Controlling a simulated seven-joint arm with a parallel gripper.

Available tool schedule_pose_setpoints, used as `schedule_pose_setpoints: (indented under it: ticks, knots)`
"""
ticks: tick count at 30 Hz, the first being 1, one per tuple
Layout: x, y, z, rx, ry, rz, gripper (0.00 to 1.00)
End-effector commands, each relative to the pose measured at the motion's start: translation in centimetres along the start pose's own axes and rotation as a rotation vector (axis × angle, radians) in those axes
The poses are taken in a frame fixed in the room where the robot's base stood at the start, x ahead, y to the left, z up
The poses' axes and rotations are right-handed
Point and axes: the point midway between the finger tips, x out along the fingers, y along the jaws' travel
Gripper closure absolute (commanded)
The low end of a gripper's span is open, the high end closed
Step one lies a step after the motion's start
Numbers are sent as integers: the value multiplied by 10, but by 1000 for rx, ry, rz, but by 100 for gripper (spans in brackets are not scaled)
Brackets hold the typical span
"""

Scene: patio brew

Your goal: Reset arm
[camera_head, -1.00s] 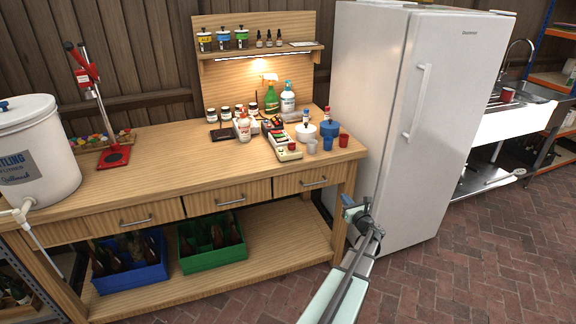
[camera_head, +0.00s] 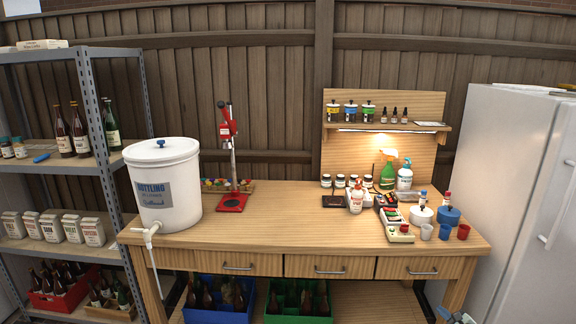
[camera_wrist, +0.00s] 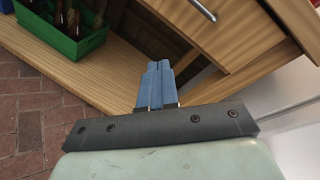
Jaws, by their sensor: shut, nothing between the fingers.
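My gripper (camera_wrist: 158,84) shows in the wrist view with its two blue fingers pressed together and nothing between them. It points toward the front of the wooden workbench, near a drawer handle (camera_wrist: 203,9) and above the bench's lower shelf (camera_wrist: 95,75), apart from both as far as I can tell. In the head view only a small pale part of my arm shows at the bottom edge, right of centre; the fingers cannot be made out there.
The workbench (camera_head: 290,225) carries a white bottling bucket (camera_head: 165,190), a red bench capper (camera_head: 230,165) and several bottles and cups at the right. A green crate (camera_wrist: 62,38) is on its lower shelf. A fridge (camera_head: 510,190) stands right, metal shelving (camera_head: 90,120) left.

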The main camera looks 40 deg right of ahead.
Motion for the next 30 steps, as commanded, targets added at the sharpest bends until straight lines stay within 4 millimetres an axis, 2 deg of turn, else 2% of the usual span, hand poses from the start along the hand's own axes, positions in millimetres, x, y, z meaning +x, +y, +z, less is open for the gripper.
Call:
schedule_pose_setpoints:
  ticks: [5,11,14,18,21,24,30]
  knots:
    - [-15,50,-2,-288,48,220,100]
    - [-47,125,-17,-554,72,511,100]
    - [-58,168,-18,-661,54,666,100]
    - [-69,240,-7,-806,-13,909,100]
    - [-75,283,4,-888,-69,1056,100]
    - [-80,321,15,-958,-125,1185,100]
    - [-92,385,39,-1069,-228,1400,100]
